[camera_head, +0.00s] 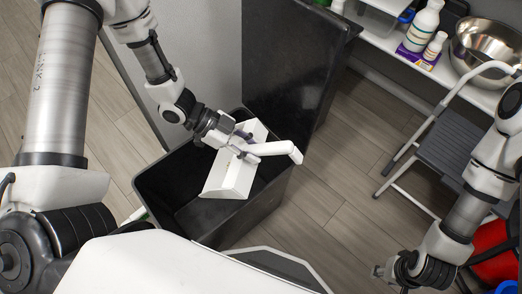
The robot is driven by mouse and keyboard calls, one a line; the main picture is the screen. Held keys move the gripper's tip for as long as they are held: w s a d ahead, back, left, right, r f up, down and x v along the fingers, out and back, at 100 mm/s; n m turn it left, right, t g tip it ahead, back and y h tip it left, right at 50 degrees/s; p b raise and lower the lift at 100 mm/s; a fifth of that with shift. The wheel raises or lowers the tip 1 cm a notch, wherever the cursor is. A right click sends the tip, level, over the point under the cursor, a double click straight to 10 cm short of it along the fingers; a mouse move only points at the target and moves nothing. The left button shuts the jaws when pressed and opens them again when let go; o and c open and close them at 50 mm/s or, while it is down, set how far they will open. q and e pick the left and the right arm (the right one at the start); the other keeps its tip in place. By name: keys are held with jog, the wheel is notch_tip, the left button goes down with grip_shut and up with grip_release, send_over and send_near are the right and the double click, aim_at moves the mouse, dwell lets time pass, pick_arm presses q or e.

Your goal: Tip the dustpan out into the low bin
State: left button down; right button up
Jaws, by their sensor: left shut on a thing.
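The white dustpan (232,177) is over the open mouth of the black low bin (258,210). My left gripper (243,147) is shut on the dustpan near the base of its handle. The handle (275,149) points right, and the pan's wide part hangs tilted toward the lower left, above the bin's opening. I cannot make out any litter on the pan or in the dark inside of the bin. My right gripper (384,271) is low at the right, away from the bin, and its fingers are too small and dark to read.
A tall black panel (290,70) stands upright behind the bin. A grey step stool (445,140) is at the right. A white shelf (400,55) holds bottles (424,27) and a metal bowl (485,48). Wood floor (335,185) lies clear between bin and stool.

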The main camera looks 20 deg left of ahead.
pick_arm(q)
jog(key=a+r+p, duration=0.1)
jog(key=a+r+h+p, duration=0.1)
jog(key=shift+s+a+r+h+p, duration=0.1)
jog(key=shift+a+r+h+p, duration=0.1)
jog(key=shift+a+h+p, duration=0.15)
jog(key=a+r+h, duration=0.2)
jog(key=a+h, duration=0.2)
jog(key=a, duration=0.2)
jog(key=shift+s+t+p, duration=0.3)
jog(key=shift+s+p, duration=0.1)
jog(key=shift+p, duration=0.05)
